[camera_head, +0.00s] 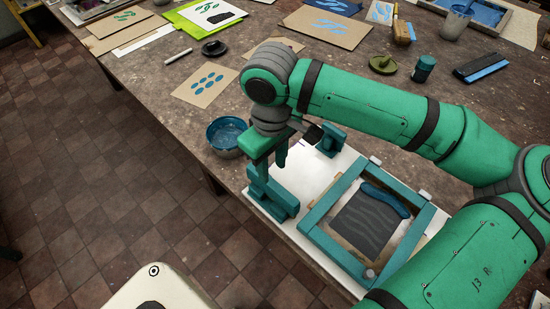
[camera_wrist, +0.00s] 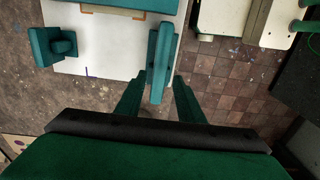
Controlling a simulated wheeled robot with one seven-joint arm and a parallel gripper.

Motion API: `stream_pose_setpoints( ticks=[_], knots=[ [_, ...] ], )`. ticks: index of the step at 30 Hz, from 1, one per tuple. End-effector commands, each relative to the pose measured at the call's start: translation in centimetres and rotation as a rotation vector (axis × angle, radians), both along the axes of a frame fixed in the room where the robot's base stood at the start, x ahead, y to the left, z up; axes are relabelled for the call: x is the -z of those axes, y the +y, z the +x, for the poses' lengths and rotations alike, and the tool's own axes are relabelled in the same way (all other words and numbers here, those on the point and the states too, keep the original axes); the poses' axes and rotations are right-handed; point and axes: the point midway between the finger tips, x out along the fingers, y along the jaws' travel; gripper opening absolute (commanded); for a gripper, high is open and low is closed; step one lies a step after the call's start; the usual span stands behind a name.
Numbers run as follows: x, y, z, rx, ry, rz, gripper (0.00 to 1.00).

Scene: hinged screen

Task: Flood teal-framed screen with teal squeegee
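The teal-framed screen (camera_head: 318,215) lies on a white board, its dark mesh facing up. A thick blue strip of ink (camera_head: 385,200) lies across the mesh near its upper right side. My gripper (camera_head: 281,157) hangs left of the screen, pointing down. In the wrist view its fingers (camera_wrist: 158,97) are apart, with a long teal piece (camera_wrist: 161,60) below and between them and gaps on both sides. That teal piece (camera_head: 272,195) also shows below my gripper in the head view; I cannot tell whether it is the squeegee or part of the hinge.
A teal hinge block (camera_head: 328,141) stands at the board's upper edge. A blue ink bowl (camera_head: 226,136) sits left of my gripper. A black and blue bar (camera_head: 481,66), a teal jar (camera_head: 424,68) and printed cards lie farther back. White board (camera_head: 315,170) is bare beside the screen.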

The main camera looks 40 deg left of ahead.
Motion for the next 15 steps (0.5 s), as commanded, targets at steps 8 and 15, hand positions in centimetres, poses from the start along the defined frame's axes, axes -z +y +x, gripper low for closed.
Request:
stream_pose_setpoints(
  ticks=[8,15],
  knots=[
    [2.7,-0.1,0.0,0.0,0.001,-0.001,0.34],
    [5.8,0.2,-0.2,-0.006,0.002,-0.001,0.34]
  ],
)
